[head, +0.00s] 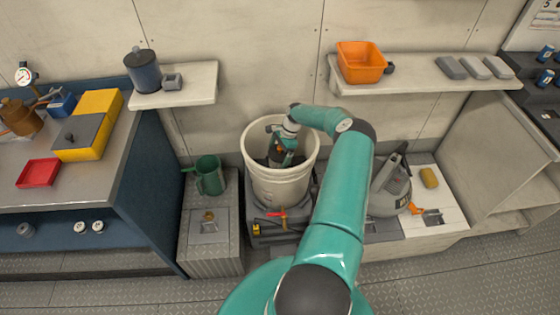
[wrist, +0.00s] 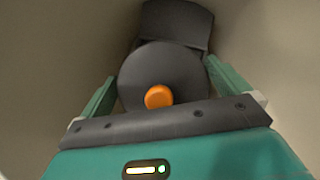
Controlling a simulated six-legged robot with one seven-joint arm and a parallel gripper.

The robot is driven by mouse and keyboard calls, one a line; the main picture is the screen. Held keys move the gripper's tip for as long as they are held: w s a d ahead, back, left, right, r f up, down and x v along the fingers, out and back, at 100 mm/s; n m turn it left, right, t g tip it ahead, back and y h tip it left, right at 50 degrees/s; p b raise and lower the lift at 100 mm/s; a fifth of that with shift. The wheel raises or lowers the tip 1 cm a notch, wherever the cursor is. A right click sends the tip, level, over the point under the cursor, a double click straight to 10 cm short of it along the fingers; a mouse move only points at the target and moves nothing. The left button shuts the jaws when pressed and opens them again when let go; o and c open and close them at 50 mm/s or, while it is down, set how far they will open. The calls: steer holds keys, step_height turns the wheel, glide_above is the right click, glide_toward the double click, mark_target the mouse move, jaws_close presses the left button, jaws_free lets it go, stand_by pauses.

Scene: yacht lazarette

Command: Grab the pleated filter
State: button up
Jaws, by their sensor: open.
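A white bucket (head: 283,187) stands at the middle of the head view, and my gripper (head: 281,158) reaches down into it. No pleats show, so I cannot tell whether this is the pleated filter. I see no clear grip on it, and its lower part is hidden.
The bucket's inner walls surround my gripper closely. A green jug (head: 209,176) stands left of the bucket and a grey machine (head: 391,183) stands to its right. An orange bin (head: 361,63) sits on the right shelf, and a dark blue cylinder (head: 143,72) on the left shelf.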

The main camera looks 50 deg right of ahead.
steer(key=c, duration=1.1)
steer(key=shift+o, duration=0.2)
